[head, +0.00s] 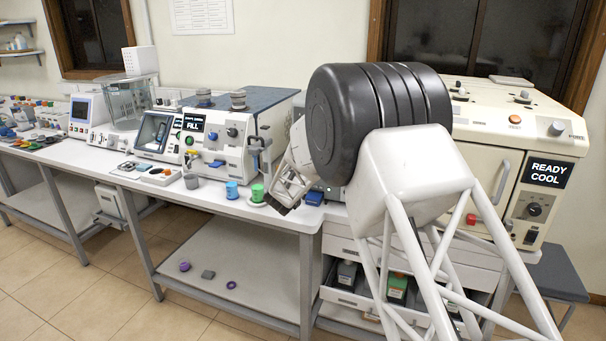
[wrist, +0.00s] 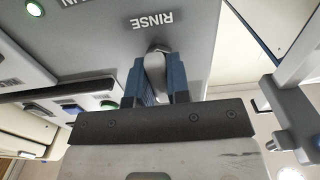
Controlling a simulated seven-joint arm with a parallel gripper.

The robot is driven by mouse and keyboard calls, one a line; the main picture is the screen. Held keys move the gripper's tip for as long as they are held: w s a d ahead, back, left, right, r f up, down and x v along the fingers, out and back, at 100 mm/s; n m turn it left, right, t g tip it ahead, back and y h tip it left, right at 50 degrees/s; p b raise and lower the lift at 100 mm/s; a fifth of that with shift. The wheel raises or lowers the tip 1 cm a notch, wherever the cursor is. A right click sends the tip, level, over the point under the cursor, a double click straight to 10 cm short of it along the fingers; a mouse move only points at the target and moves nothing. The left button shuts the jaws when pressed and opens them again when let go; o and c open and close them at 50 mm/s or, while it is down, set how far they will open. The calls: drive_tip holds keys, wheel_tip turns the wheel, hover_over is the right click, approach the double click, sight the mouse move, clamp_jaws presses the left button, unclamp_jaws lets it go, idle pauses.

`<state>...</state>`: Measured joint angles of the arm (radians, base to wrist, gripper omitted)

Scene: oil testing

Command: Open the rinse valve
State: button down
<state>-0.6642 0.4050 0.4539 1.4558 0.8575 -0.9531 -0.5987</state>
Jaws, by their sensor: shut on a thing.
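The rinse valve's pale grey lever (wrist: 155,72) shows in the wrist view. It sits on a grey panel (wrist: 225,45), just below an upside-down RINSE label. My gripper (wrist: 157,60) has its two blue fingers on either side of the lever and is shut on it. The lever's far part is hidden between the fingers. In the head view my white wrist part stands by the bench, right of the cream machine (head: 268,122) with a FILL display (head: 193,122). The fingers and the lever cannot be made out there.
A cream cabinet (head: 488,165) with a READY COOL display stands at the right. In the wrist view a grey bracket (wrist: 300,65) is at the right.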

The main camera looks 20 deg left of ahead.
drive_tip(key=shift+f, duration=0.1)
drive_tip(key=c, duration=1.1)
unclamp_jaws()
drive_tip(key=shift+s, duration=0.1)
drive_tip(key=shift+s, duration=3.85)
